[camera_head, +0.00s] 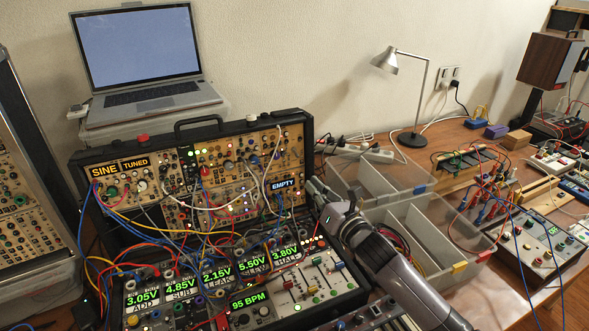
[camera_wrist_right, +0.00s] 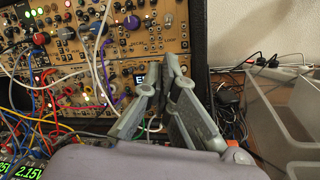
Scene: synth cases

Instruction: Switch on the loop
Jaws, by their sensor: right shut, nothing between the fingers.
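The synth case (camera_head: 190,165) stands open on the table, its upper panel full of modules, knobs and patch cables. In the right wrist view, a tan module (camera_wrist_right: 165,32) at the panel's upper right carries small print that seems to include "LOOP"; its switch position is too small to tell. My right gripper (camera_head: 316,187) is shut and empty at the panel's right edge, beside the "EMPTY" display (camera_head: 285,183). In the wrist view the fingers (camera_wrist_right: 164,68) point up at the panel below that module and partly cover the display. My left gripper is not in view.
Patch cables (camera_head: 205,215) hang across the panel and over the lower row of voltage displays (camera_head: 215,277). Clear bins (camera_head: 410,215) stand close to the right, around my right arm. A laptop (camera_head: 140,55) stands behind; a lamp (camera_head: 415,140) stands at the back right.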

